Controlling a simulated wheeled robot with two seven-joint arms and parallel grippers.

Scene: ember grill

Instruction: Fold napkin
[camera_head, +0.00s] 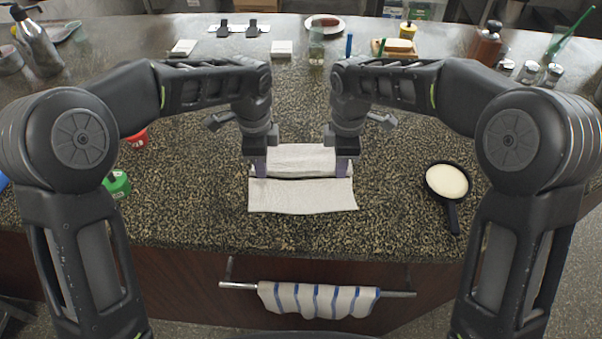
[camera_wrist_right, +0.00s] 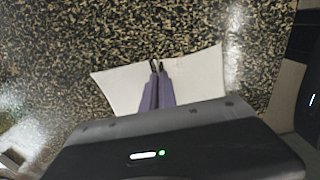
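A pale napkin (camera_head: 302,195) lies on the speckled counter, with a raised crease running across its middle between my two grippers. My left gripper (camera_head: 260,168) points down at the left end of that crease, and my right gripper (camera_head: 343,168) points down at its right end. Both appear to pinch the cloth there. In the right wrist view, the purple fingers of my right gripper (camera_wrist_right: 157,68) are close together, with napkin (camera_wrist_right: 120,88) on both sides of them. The left fingertips are partly hidden by the gripper body.
A black pan (camera_head: 447,182) with pale contents stands on the counter at right. A green object (camera_head: 117,184) and a red one (camera_head: 136,138) are at left. A striped towel (camera_head: 318,299) hangs on the front rail. Bottles and dishes line the back. The counter in front of the napkin is clear.

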